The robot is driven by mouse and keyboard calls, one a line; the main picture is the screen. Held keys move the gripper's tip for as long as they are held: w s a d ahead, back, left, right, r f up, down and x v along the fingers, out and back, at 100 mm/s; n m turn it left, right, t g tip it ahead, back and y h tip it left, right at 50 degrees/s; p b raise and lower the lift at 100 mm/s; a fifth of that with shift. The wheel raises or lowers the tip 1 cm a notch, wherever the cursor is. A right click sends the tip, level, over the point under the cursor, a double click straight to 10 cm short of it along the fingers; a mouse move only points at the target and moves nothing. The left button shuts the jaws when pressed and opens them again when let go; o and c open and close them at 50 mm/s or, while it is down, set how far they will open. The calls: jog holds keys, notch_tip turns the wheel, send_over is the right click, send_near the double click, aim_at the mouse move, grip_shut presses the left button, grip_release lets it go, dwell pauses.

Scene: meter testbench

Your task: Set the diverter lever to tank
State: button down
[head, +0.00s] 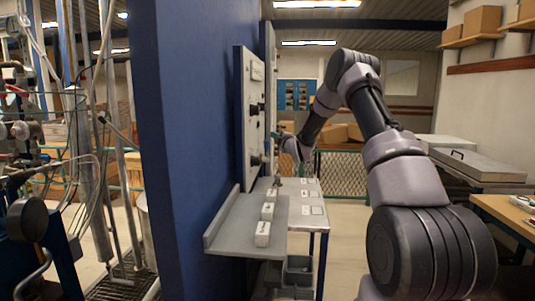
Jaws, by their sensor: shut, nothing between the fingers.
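A pale upright panel (243,120) stands on the blue wall and is seen almost edge-on. Two dark handle-like parts stick out of its face, an upper one (256,108) and a lower one (258,160). I cannot tell which part, if any, is the diverter lever, and its markings are not readable from here. My gripper (279,141) is at the far end of my arm, to the right of the panel and above the bench. It is shut and small in view; I cannot tell whether it touches anything.
A grey shelf (225,225) with white blocks (263,234) juts out below the panel. Behind it is a bench (318,222) with white labelled plates. Pipework stands left of the blue wall (185,150). Grey cases (480,165) lie at the right. Some floor is open between.

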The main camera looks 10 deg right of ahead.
aim_at(267, 151)
notch_tip(267, 151, down, 16)
jog(key=n+t+y, duration=0.3)
jog(key=n, duration=0.4)
jog(key=shift+s+d+f+y, duration=0.15)
jog(key=shift+d+f+y, duration=0.05)
jog(key=shift+f+y, duration=0.1)
jog(key=shift+r, duration=0.1)
jog(key=shift+w+d+r+x, duration=0.1)
jog(key=shift+d+x, duration=0.35)
jog(key=shift+x, duration=1.7)
jog(key=shift+w+d+r+x, duration=0.1)
jog(key=shift+d+x, duration=0.35)
jog(key=shift+x, duration=1.65)
jog(key=shift+w+d+r+x, duration=0.15)
jog(key=shift+d+x, duration=0.3)
jog(key=shift+x, duration=1.7)
